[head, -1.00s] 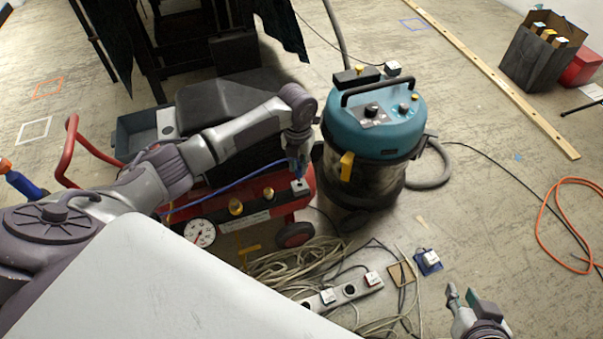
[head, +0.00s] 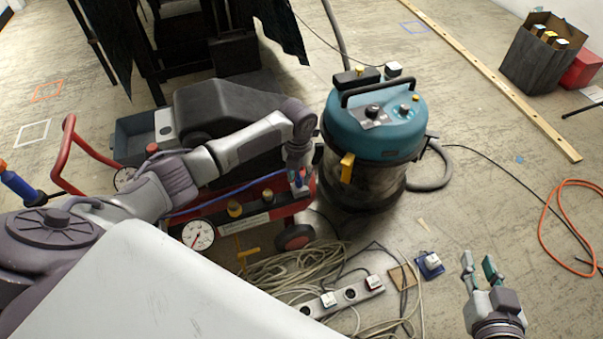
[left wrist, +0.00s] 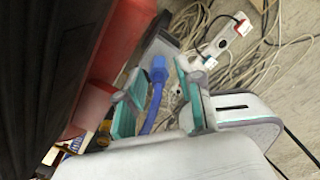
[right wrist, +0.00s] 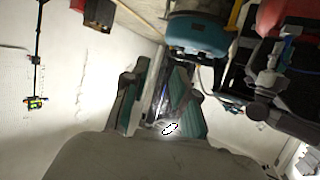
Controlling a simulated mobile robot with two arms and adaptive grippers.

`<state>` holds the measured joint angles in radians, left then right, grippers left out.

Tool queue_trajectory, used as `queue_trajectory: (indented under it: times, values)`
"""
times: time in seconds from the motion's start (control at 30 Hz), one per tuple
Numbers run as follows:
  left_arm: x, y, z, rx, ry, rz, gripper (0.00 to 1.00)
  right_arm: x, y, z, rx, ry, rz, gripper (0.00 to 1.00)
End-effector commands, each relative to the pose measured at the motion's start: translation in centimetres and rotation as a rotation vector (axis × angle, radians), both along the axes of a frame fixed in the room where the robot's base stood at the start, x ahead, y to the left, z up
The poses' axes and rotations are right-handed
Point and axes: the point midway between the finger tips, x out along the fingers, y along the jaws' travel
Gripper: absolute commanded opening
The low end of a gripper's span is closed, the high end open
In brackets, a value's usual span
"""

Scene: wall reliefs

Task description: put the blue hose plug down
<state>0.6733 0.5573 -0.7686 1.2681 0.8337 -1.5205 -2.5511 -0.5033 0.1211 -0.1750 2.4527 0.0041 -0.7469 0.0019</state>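The blue hose plug (left wrist: 158,70) shows in the left wrist view at a grey block on the red compressor (left wrist: 105,60), with its blue hose (left wrist: 153,115) running back between my fingers. My left gripper (left wrist: 160,85) is open around the plug, with a gap visible on each side. In the head view, my left gripper (head: 298,178) is low over the compressor's right end; the plug is mostly hidden there by the fingers. My right gripper (head: 480,264) is open and empty above the floor at lower right; its fingers also show apart in the right wrist view (right wrist: 158,90).
A teal vacuum cleaner (head: 372,125) stands just right of my left gripper. A power strip (head: 345,296) and tangled cables (head: 275,272) lie on the floor in front. A blue floor pad (head: 429,265) is left of my right gripper. An orange hose (head: 548,225) lies right.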

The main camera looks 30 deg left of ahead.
Motion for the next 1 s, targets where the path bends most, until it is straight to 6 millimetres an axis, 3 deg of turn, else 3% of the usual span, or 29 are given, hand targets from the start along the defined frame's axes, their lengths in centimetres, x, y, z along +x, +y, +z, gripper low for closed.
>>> queue_trajectory:
  times: [0.3,0.47,0.57,1.0]
  values:
    - [0.0,0.0,0.1,0.000,0.000,0.000,0.46,-0.1,0.2,-0.1,-0.001,0.004,0.002,0.27]
    - [0.0,0.0,1.2,0.000,-0.001,0.000,0.46,-0.5,0.1,-0.5,-0.002,0.048,-0.004,0.27]
    - [0.1,0.1,2.4,0.000,-0.002,0.001,0.46,-1.6,0.6,-1.7,-0.043,0.143,-0.009,0.27]
    - [0.1,0.0,9.5,-0.001,-0.002,0.000,0.46,-9.9,-2.6,-7.2,-0.158,0.658,-0.043,0.27]
